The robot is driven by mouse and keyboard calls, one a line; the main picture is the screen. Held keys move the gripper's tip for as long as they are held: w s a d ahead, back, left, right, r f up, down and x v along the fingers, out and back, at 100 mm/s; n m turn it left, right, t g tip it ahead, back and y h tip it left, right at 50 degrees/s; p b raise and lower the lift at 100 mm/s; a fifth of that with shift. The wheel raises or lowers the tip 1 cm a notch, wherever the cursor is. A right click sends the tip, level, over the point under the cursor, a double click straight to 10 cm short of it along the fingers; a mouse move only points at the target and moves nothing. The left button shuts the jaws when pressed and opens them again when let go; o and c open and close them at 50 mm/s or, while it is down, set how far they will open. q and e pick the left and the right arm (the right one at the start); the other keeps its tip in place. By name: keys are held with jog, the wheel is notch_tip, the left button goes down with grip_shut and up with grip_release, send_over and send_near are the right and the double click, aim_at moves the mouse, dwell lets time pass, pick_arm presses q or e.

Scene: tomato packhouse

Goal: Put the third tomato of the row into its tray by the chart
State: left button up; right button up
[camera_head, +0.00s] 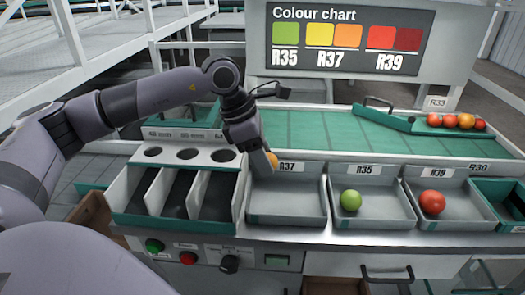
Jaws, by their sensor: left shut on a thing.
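My left gripper (267,152) is shut on an orange tomato (273,160), which is partly hidden by the fingers. It holds the tomato over the back part of the R37 tray (287,220), close to that tray's label; I cannot tell the exact height. The R37 tray looks empty. The R35 tray (385,220) holds a green tomato (351,201). The R39 tray (465,217) holds a red tomato (432,202). The colour chart (348,40) shows green for R35, yellow and orange for R37, and reds for R39. My right gripper is not in view.
Several red and orange tomatoes (466,121) sit in a row by the R33 label at the back right. A green diverter bar (385,117) lies across the green belt (320,133). A sizing unit with round holes (187,155) and slanted chutes stands left of the trays.

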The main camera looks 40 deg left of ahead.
pick_arm(q)
notch_tip(320, 180, down, 8)
jog(key=b, duration=0.6)
jog(key=shift+f, duration=0.1)
jog(key=shift+f+b, duration=0.4)
jog(key=shift+f, duration=0.15)
jog(key=shift+f, duration=0.15)
jog(key=o, duration=0.8)
jog(key=shift+c, duration=1.3)
